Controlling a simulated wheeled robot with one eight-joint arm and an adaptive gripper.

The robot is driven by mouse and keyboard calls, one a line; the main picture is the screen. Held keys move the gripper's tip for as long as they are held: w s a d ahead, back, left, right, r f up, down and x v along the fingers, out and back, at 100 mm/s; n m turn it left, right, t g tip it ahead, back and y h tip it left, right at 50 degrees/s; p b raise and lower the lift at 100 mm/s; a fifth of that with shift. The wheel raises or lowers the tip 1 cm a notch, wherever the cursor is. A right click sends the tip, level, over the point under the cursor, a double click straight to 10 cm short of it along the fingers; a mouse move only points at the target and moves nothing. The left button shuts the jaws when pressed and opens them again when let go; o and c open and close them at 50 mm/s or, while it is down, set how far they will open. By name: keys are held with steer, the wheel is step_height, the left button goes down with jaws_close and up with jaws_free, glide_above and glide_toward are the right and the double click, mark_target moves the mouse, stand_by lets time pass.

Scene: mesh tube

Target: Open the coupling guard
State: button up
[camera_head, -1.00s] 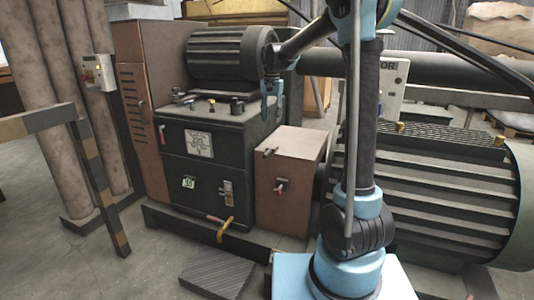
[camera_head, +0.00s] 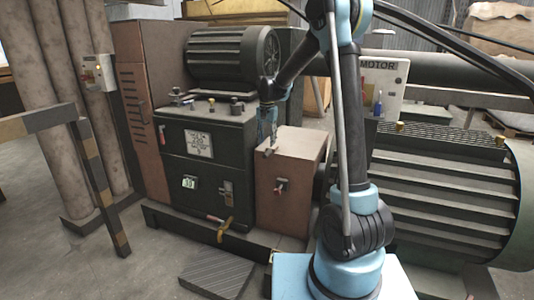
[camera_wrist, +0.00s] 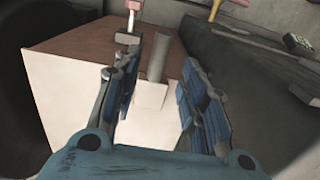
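The coupling guard appears to be the brown box (camera_head: 283,205) right of the dark green machine, with its lid closed. My gripper (camera_head: 266,138) points down just above the top handle. In the wrist view my gripper (camera_wrist: 157,68) is open, its blue-padded fingers on either side of the grey handle post (camera_wrist: 157,58). A gap shows on both sides of the post. The red latch (camera_wrist: 131,14) shows at the top.
The dark green machine (camera_head: 225,165) with knobs on top stands close on the left. A large ribbed motor (camera_head: 440,195) is on the right. A pipe runs behind. A yellow handle (camera_head: 223,230) sticks out low in front.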

mark_target(267, 152)
steer(key=shift+f, duration=3.05)
jaws_close()
